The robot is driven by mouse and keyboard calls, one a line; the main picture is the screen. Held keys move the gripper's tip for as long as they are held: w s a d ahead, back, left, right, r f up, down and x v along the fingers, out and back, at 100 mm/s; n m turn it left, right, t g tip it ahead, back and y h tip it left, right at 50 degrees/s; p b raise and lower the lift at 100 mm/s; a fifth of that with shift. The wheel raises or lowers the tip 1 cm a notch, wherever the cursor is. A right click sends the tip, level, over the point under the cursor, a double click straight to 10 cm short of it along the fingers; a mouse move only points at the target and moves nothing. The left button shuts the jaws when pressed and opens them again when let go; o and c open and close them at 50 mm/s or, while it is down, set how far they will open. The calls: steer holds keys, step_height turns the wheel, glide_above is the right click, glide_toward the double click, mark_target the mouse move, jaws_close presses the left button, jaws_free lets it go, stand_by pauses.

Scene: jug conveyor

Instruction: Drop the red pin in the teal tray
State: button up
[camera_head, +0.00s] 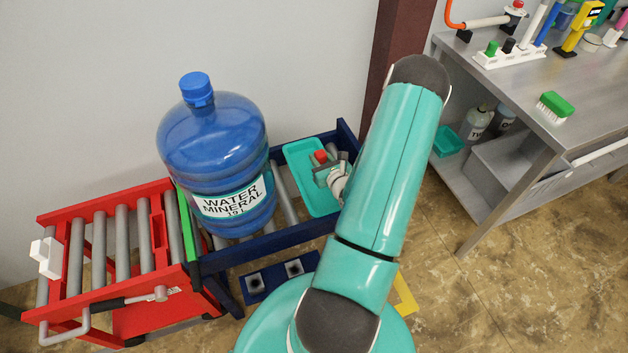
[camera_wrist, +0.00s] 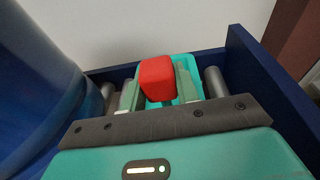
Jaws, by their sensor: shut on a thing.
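The red pin (camera_wrist: 157,79) is between the two fingers of my gripper (camera_wrist: 159,90) in the wrist view, and the fingers are shut on it. In the head view the red pin (camera_head: 320,156) shows as a small red top at my gripper (camera_head: 328,168). The teal tray (camera_head: 299,158) lies on the rollers of the blue conveyor, and my gripper with the pin is over it. In the wrist view the tray (camera_wrist: 183,62) shows behind and beside the pin. The gap between pin and tray floor is hard to tell.
A large blue water jug (camera_head: 213,140) stands on the conveyor just left of the tray. The blue conveyor frame (camera_head: 347,138) rises around the tray. A red roller cart (camera_head: 100,262) adjoins at left. A metal workbench (camera_head: 535,105) with several items stands at right.

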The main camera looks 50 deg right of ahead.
steer(key=shift+f, duration=1.15)
steer(key=o, duration=1.1)
steer(key=shift+s, duration=0.1)
steer(key=v, duration=1.3)
steer(key=shift+s+a+r, duration=0.15)
steer(key=shift+s+r, duration=0.05)
steer(key=shift+s, duration=0.05)
steer(key=shift+s, duration=0.1)
